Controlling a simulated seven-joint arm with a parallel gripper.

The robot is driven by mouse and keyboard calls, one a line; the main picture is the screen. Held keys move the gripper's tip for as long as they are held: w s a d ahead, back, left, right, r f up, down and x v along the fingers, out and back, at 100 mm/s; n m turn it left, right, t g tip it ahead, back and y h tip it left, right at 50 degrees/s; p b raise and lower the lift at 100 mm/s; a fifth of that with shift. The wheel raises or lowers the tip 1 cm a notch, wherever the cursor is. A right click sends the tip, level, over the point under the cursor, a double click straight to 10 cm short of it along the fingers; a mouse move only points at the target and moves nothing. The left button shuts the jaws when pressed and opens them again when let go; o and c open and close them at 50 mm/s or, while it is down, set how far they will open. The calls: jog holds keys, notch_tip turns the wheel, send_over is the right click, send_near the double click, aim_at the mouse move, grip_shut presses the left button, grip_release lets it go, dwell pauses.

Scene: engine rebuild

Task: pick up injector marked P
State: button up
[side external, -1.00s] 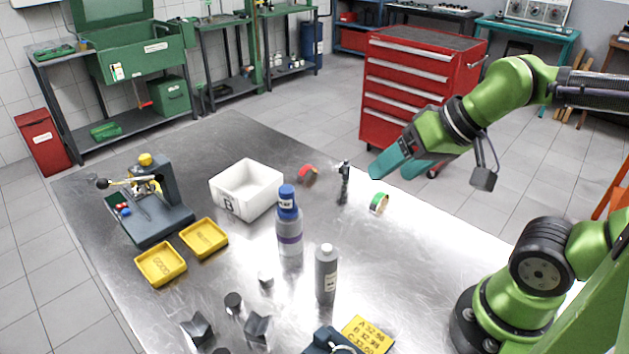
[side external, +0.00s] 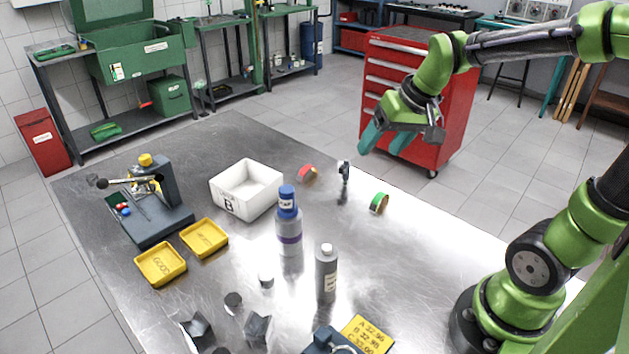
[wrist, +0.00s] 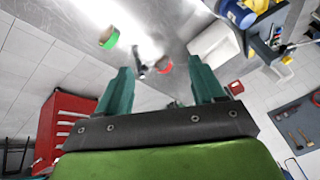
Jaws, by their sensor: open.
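A small dark injector-like part (side external: 344,172) stands on the metal table near its far edge, between a red ring and a green ring. It also shows in the wrist view (wrist: 138,63), between and beyond my fingers. No letter P is readable on it. My gripper (side external: 384,146) is open and empty, raised to the right of and beyond this part, by the table's far edge. In the wrist view my two teal fingers (wrist: 160,70) are spread wide with nothing between their tips.
The red ring (side external: 307,174) and green ring (side external: 379,203) flank the part. A white bin marked B (side external: 246,206), a blue-capped bottle (side external: 288,228) and a grey bottle (side external: 326,272) stand nearer. Yellow trays (side external: 204,238) lie left. A red tool cabinet (side external: 414,90) stands behind my gripper.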

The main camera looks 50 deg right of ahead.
jog(key=w+d+f+n, duration=0.2)
jog(key=w+d+f, duration=0.1)
jog(key=w+d, duration=0.55)
jog(key=n, duration=0.4)
send_over(345, 161)
jog(key=s, duration=0.2)
jog(key=shift+g, duration=0.3)
jog(key=f, duration=0.9)
jog(key=shift+s, duration=0.2)
jog(key=shift+x, duration=2.95)
jog(key=shift+w+d, duration=0.15)
jog(key=shift+d, duration=0.05)
jog(key=c, duration=1.1)
jog(key=shift+c, duration=0.2)
jog(key=shift+r, duration=0.2)
